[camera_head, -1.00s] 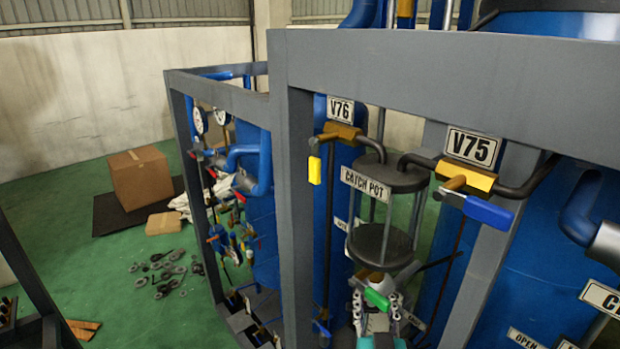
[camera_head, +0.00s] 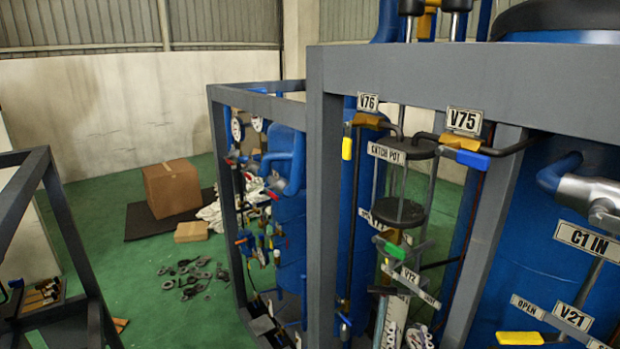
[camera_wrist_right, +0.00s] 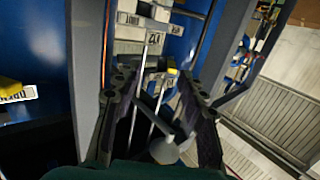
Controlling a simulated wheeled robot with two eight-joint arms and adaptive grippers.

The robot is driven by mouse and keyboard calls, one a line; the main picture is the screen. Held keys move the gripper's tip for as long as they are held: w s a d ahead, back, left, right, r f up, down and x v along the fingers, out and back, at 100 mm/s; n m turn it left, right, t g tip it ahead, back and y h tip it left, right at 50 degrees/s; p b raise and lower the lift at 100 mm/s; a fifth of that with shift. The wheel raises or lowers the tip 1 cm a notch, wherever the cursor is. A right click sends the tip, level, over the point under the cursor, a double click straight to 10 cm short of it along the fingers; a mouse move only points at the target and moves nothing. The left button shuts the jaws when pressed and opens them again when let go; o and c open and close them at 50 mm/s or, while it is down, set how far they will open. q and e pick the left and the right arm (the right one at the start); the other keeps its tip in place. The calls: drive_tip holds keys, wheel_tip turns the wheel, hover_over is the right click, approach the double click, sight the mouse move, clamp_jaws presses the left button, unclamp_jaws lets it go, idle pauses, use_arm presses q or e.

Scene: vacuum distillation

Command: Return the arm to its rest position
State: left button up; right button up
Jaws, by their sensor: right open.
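My right gripper (camera_head: 403,336) shows only in part at the bottom edge of the head view, below the green-handled valve (camera_head: 392,248). In the right wrist view its two dark fingers (camera_wrist_right: 160,88) stand apart, with nothing gripped between them. Rods and a pale rounded part show in the gap behind them. The green handle stands clear of the fingers in the head view. The catch pot (camera_head: 404,212) and the V75 valve with its blue handle (camera_head: 473,160) are above the gripper. My left gripper is not in view.
A grey steel frame (camera_head: 325,200) surrounds the piping, with a post left of the gripper and a beam above. The V76 valve's yellow handle (camera_head: 347,148) and a lower yellow handle (camera_head: 519,338) stick out.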

drive_tip(key=s+d+f+g+b, duration=0.25)
drive_tip(key=f+b, duration=0.35)
drive_tip(key=f, duration=0.4)
drive_tip(key=s+d+f+g+b, duration=0.25)
drive_tip(key=f+b, duration=0.35)
drive_tip(key=f, duration=0.3)
drive_tip(key=s+a+f+n+g+y+b, duration=0.1)
drive_tip(key=s+a+f+g+y+b, duration=0.1)
drive_tip(key=f+b, duration=0.3)
drive_tip(key=s+a+f+n+g+y+b, duration=0.1)
drive_tip(key=s+a+f+b, duration=0.3)
drive_tip(key=f, duration=0.5)
drive_tip(key=shift+s+a+f+n+g+y+b, duration=0.3)
drive_tip(key=shift+s+a+f+g+y+b, duration=0.1)
drive_tip(key=shift+a+g+y+b, duration=0.3)
drive_tip(key=shift+d, duration=0.1)
